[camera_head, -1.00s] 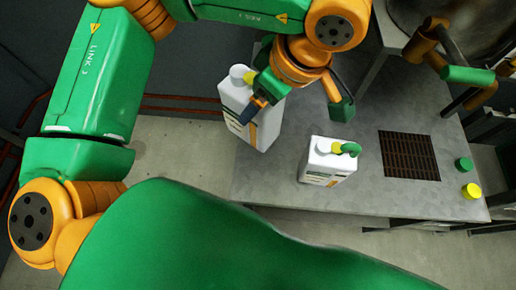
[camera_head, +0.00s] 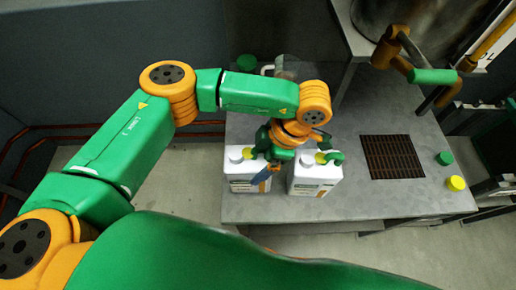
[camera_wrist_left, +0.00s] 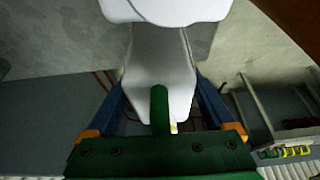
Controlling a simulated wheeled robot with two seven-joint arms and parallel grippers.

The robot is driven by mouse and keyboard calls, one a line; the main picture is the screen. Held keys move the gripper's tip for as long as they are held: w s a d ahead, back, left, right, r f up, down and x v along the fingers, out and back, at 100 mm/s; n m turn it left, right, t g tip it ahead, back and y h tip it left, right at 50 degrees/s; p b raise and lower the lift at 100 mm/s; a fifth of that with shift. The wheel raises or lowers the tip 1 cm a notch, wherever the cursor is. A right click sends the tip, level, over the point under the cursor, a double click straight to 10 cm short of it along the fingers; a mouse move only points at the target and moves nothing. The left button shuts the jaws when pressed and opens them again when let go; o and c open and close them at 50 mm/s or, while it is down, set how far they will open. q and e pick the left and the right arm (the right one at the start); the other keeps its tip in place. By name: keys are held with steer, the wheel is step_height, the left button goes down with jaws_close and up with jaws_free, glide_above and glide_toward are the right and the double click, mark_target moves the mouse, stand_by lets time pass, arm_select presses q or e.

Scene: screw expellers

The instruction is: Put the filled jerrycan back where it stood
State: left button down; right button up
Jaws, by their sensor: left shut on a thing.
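A white jerrycan (camera_head: 239,168) with a yellow neck band is in my left gripper (camera_head: 266,170), at the left of the table's near part. It looks upright; I cannot tell whether its base touches the table. One blue finger lies across its right side; the other is hidden. In the left wrist view the white jerrycan body (camera_wrist_left: 160,75) shows between the two blue fingers. A second white jerrycan (camera_head: 315,180) with a green handle and yellow neck stands close to its right, at the near edge. My right gripper is not in view.
The grey table (camera_head: 380,200) has a dark grate (camera_head: 392,157) set in it. A green cap (camera_head: 444,158) and a yellow cap (camera_head: 456,183) lie at its right end. A clear vessel (camera_head: 286,68) and a green object (camera_head: 247,62) are at the far left.

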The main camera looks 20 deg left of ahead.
arm_select(q)
steer(key=shift+f, duration=0.1)
jaws_free()
steer(key=shift+r, duration=0.25)
steer(key=v, duration=1.2)
steer(key=shift+f, duration=0.2)
